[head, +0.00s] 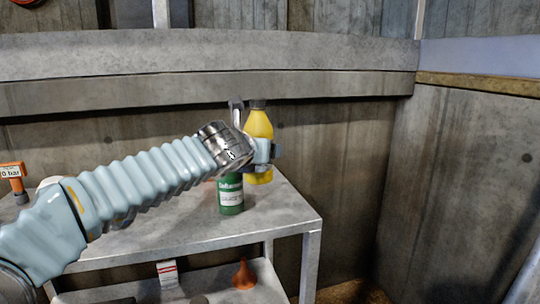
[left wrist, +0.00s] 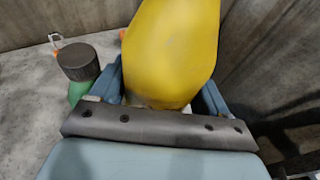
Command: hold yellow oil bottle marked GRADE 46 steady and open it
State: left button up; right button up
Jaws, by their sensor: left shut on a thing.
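The yellow oil bottle (head: 259,124) stands upright near the right end of the grey table, its dark cap on top. My left gripper (head: 262,152) is shut around its body from the front left. In the left wrist view the yellow bottle (left wrist: 170,50) sits between the two blue-grey fingers (left wrist: 160,95). Its cap is out of that view, and no GRADE 46 marking can be read in either view. My right gripper is not in view.
A green bottle (head: 230,197) with a dark cap (left wrist: 78,61) stands just left of the yellow bottle. An orange-handled tool (head: 12,171) is at the table's left. An orange funnel (head: 244,275) is on the lower shelf. Concrete walls (head: 460,180) stand behind and right.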

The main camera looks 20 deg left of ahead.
pick_arm(q)
jog(key=a+v, duration=0.1)
jog(key=v, duration=0.5)
jog(key=shift+r+p, duration=0.3)
jog(key=shift+r, duration=0.05)
jog(key=shift+a, duration=0.1)
jog(key=o, duration=0.7)
jog(key=c, duration=1)
